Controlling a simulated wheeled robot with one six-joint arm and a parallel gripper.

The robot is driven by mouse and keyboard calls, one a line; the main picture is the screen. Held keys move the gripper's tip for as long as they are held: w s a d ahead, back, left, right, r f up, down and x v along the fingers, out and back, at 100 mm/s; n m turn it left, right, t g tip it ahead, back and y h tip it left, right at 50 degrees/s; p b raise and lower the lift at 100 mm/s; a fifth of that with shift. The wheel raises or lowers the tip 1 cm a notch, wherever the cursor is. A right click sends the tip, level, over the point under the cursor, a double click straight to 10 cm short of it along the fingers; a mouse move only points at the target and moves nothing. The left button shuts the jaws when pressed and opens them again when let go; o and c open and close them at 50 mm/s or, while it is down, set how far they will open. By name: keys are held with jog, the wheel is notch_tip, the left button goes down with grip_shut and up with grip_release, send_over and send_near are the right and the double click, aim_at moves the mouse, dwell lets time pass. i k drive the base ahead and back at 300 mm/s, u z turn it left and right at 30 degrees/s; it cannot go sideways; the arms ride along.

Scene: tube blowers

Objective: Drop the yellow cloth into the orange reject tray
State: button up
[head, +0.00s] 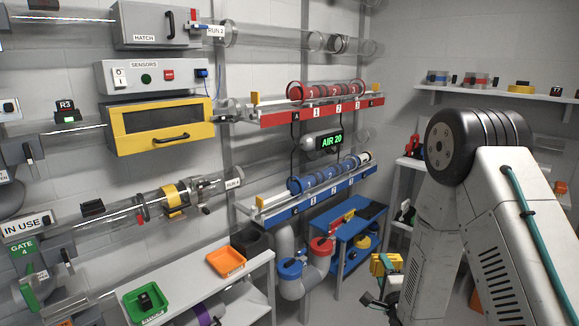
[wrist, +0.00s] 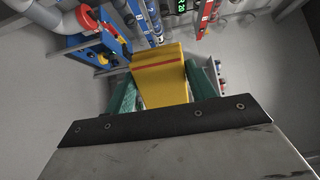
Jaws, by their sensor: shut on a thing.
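My gripper (wrist: 155,90) is shut on the yellow cloth (wrist: 160,72), which has a red stripe and sits between the green fingers in the wrist view. In the head view the cloth (head: 385,263) shows low, right of centre, beside my arm, clear of the tables. The orange reject tray (head: 226,262) sits on the white bench at lower left of centre, well to the left of my gripper. No contents can be made out in it. The tray is not visible in the wrist view.
A green tray (head: 145,303) with a dark block is on the same white bench (head: 205,297). A blue cart (head: 345,232) and grey pipe elbows (head: 292,285) stand between the bench and my gripper. Red (head: 322,112) and blue (head: 310,198) racks are on the wall above.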

aim_at(226, 263)
jog(key=u, duration=0.2)
jog(key=i, duration=0.65)
jog(key=u, duration=0.9)
jog(key=i, duration=0.35)
jog(key=u, duration=0.3)
